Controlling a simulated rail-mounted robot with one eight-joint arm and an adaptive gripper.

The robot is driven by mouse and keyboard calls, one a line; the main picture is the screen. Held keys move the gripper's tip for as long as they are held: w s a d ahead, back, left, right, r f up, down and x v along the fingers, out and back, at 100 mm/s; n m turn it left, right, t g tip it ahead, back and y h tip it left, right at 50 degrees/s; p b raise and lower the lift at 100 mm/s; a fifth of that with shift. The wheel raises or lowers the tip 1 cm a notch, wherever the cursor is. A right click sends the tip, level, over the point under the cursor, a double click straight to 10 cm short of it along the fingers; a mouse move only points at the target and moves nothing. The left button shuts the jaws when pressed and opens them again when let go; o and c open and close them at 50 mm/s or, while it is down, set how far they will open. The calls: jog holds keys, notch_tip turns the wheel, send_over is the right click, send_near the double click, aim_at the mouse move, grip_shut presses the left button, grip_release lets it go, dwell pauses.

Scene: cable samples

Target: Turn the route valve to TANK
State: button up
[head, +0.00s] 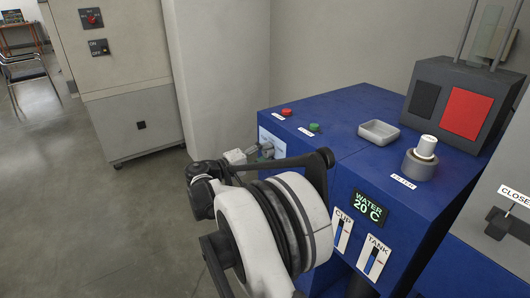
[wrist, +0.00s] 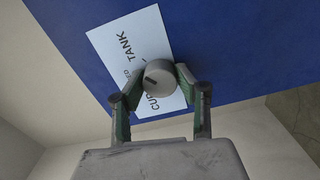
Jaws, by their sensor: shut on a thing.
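The route valve is a round grey knob (wrist: 160,78) with a short dark mark on the left part of its face. It sits on a pale label plate (wrist: 112,38) on the blue cabinet's side. The plate reads TANK above the knob and CUP below it in the wrist view; other lettering is partly hidden. My gripper (wrist: 160,74) is shut on the knob, one finger on each side. In the head view my gripper (head: 258,153) is at the plate (head: 275,142), and my arm hides much of that side. I cannot tell exactly which word the mark points to.
The blue cabinet (head: 345,110) carries a red button (head: 286,112), a green button (head: 314,127), a grey tray (head: 379,132) and a white-topped filter (head: 426,147). A display (head: 369,207) reads WATER 20 C above CUP and TANK gauges. A grey cabinet (head: 120,80) stands left; floor between is clear.

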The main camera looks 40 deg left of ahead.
jog(key=shift+m, duration=0.7)
jog(key=shift+a, duration=0.1)
jog(key=o, duration=1.1)
jog(key=shift+o, duration=0.2)
jog(key=shift+s, duration=0.1)
jog(key=v, duration=1.1)
jog(key=shift+s+a, duration=0.15)
jog(key=shift+s, duration=0.25)
